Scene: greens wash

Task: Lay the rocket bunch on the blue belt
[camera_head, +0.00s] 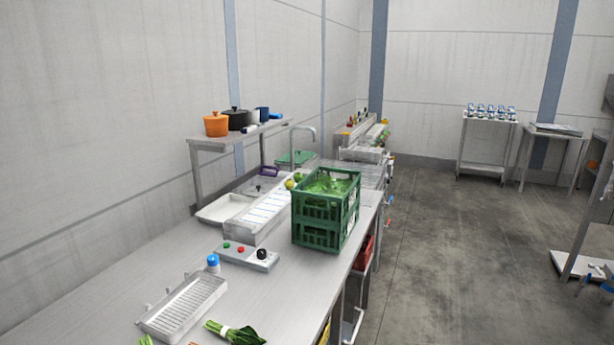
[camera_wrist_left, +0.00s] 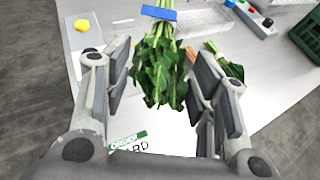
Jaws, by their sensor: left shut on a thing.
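A leafy dark green bunch with a blue band (camera_wrist_left: 160,72) hangs between the fingers of my left gripper (camera_wrist_left: 160,92) in the left wrist view. The gripper is shut on it, with the leaves toward the camera and the band at the far end. I cannot tell for sure that it is the rocket. A second leafy bunch (camera_wrist_left: 228,66) lies on the counter to its right. A leafy bunch with a white band (camera_head: 237,334) lies at the near edge in the head view. I cannot make out a blue belt. Neither gripper shows in the head view.
A white ribbed tray (camera_head: 184,306) stands on the steel counter (camera_head: 105,290). Behind are a button box (camera_head: 246,257), a slatted white unit (camera_head: 258,220) and a tall green crate of greens (camera_head: 325,222). A white order card (camera_wrist_left: 165,140) lies below the gripper.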

